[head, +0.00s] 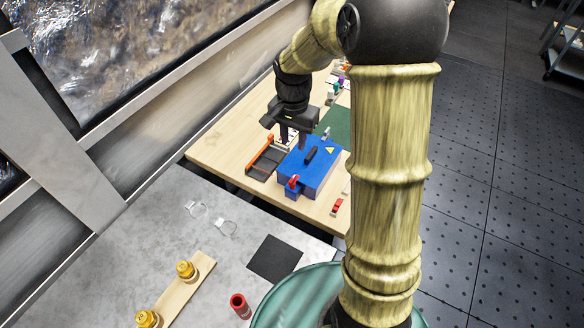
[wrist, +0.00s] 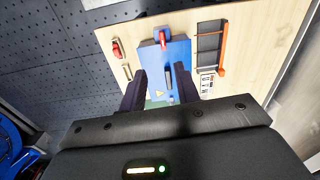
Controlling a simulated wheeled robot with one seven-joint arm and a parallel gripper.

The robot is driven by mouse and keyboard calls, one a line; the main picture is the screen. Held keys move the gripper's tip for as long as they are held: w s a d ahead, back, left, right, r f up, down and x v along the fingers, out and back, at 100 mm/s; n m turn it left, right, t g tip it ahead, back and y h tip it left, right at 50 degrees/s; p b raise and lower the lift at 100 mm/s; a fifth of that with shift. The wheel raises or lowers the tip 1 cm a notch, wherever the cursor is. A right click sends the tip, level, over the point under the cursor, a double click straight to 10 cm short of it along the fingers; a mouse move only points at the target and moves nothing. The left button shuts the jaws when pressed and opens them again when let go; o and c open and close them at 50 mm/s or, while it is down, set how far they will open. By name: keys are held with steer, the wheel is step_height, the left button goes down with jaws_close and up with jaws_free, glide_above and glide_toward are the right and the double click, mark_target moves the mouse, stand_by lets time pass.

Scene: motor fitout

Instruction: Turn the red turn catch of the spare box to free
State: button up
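The blue box (head: 322,172), which I take for the spare box, stands on the wooden table with a dark handle (head: 311,154) and a yellow triangle label on its lid. Its red turn catch (head: 293,181) is at the near end in the head view. The catch also shows at the top of the wrist view (wrist: 162,38), beyond my fingertips. I cannot tell its exact turn position. My gripper (head: 293,140) points down over the box's far left part, apart from the catch. In the wrist view, my gripper (wrist: 160,80) is open, with nothing visibly held.
A dark tray (head: 268,163) with an orange bar lies left of the box. Another red part (head: 337,206) lies right of it on the table. A grey bench in front carries a black mat (head: 275,258), a red cylinder (head: 240,306) and a wooden strip with yellow knobs (head: 180,295).

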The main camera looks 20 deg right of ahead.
mark_target(292, 179)
steer(key=shift+w+r+m, duration=0.2)
steer(key=shift+w+m, duration=0.1)
steer(key=shift+w, duration=0.2)
step_height(292, 179, down, 18)
steer(key=p, duration=0.2)
steer(key=shift+r+p, duration=0.25)
steer(key=shift+p, duration=0.05)
jaws_close()
